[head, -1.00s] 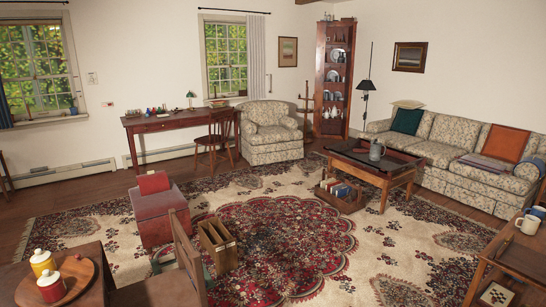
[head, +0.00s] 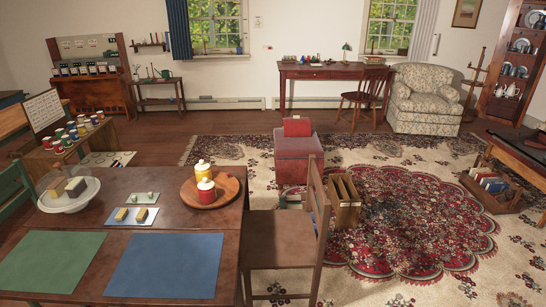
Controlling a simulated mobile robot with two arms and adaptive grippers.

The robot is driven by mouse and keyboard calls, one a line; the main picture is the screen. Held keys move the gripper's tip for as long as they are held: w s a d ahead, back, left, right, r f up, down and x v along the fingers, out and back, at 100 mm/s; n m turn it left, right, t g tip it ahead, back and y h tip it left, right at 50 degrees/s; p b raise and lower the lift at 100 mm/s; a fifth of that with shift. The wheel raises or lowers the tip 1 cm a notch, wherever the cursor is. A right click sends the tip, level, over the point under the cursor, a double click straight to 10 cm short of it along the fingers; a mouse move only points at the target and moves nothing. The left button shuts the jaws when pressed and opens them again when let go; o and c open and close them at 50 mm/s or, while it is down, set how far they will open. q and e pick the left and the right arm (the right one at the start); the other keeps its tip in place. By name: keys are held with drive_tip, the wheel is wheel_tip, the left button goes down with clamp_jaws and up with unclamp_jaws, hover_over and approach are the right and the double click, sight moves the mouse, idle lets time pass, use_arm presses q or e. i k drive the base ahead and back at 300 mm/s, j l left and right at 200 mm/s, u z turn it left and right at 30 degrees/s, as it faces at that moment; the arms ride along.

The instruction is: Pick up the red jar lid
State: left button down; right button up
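A red jar (head: 206,196) with a pale knobbed lid (head: 206,184) stands upright on a round wooden tray (head: 232,187) at the right back of the dark wooden table. The lid sits on top of the jar. A yellow jar (head: 202,175), also with a pale lid, stands just behind it on the same tray. I see no separate red lid. Neither of my grippers is in view.
Open rug lies beyond.

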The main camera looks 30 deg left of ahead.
sight(206, 184)
drive_tip(key=u, duration=1.4)
